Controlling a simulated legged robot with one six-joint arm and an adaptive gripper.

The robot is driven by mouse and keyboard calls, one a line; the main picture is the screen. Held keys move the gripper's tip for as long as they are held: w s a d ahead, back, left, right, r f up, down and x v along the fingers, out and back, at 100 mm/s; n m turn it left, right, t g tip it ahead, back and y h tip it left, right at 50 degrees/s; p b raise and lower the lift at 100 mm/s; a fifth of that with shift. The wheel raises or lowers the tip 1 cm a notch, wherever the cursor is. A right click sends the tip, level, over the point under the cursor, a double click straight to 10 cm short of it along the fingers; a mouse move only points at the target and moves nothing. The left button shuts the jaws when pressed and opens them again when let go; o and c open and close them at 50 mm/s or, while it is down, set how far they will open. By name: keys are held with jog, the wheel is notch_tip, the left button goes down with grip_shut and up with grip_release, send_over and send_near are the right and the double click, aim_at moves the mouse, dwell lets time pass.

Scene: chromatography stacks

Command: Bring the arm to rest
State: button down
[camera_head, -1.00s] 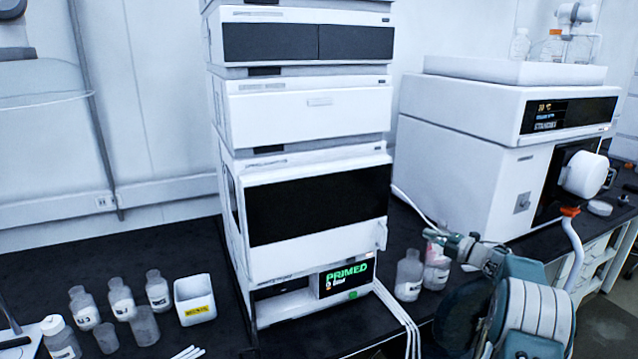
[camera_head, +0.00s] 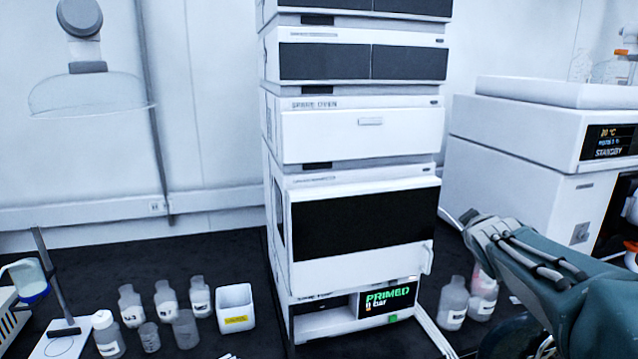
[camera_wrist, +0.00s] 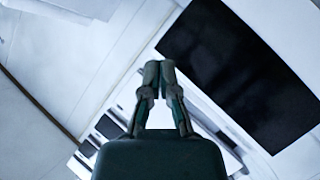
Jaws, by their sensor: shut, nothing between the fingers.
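My gripper (camera_wrist: 160,70) shows in the wrist view with its two fingertips together and nothing between them. In front of it are the white casing and a dark panel (camera_wrist: 240,70) of an instrument, tilted in the picture. I cannot tell the distance to them. In the head view my arm comes in from the lower right, in front of the bench to the right of the white chromatography stack (camera_head: 372,146). The gripper's fingers cannot be made out there.
The stack's screen (camera_head: 388,299) reads PRIMED. Bottles (camera_head: 453,304) stand between it and my arm. A second instrument (camera_head: 535,140) stands at right. At left are several bottles (camera_head: 166,300), a white bin (camera_head: 236,300) and a stand (camera_head: 58,290) on the black bench (camera_head: 200,255).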

jog(key=s+a+f+m+g+y, duration=0.1)
jog(key=s+a+f, duration=0.3)
jog(key=s, duration=0.6)
jog(key=s+a+f+m+g+y, duration=0.1)
jog(key=s+a+f+m+g, duration=0.2)
jog(key=s, duration=0.7)
jog(key=s+a+f+m+g+y, duration=0.1)
jog(key=s+a+f+g, duration=0.3)
jog(key=s, duration=0.6)
jog(key=a+f+m, duration=0.1)
jog(key=a+f, duration=0.1)
jog(key=a, duration=0.1)
jog(key=shift+s+f+y, duration=0.2)
jog(key=shift+s+y, duration=0.15)
jog(key=shift+y, duration=0.05)
jog(key=shift+a, duration=0.1)
